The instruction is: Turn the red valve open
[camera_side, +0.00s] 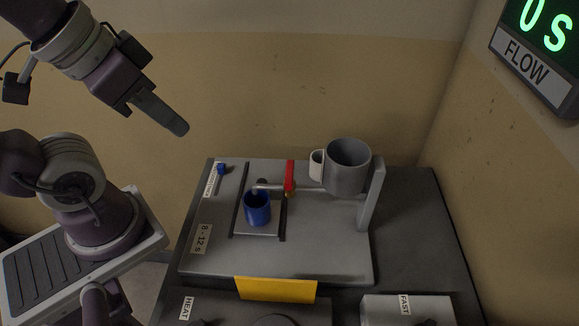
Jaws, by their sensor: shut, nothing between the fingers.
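The red valve (290,177) is a handle on a thin grey pipe, standing roughly upright in the picture. The pipe runs from the grey tank (347,170) on the right toward a blue cup (257,209). The cup stands at the spout end, between two dark rails. My gripper (178,128) is shut and empty. It hangs in the air to the upper left, well apart from the valve.
The grey board (215,255) carries the rig on a dark table (420,240). A grey upright post (372,195) stands beside the tank. A small blue part (221,169) sits at the back left. A yellow plate (276,289) is at the front. A FLOW display (535,55) hangs upper right.

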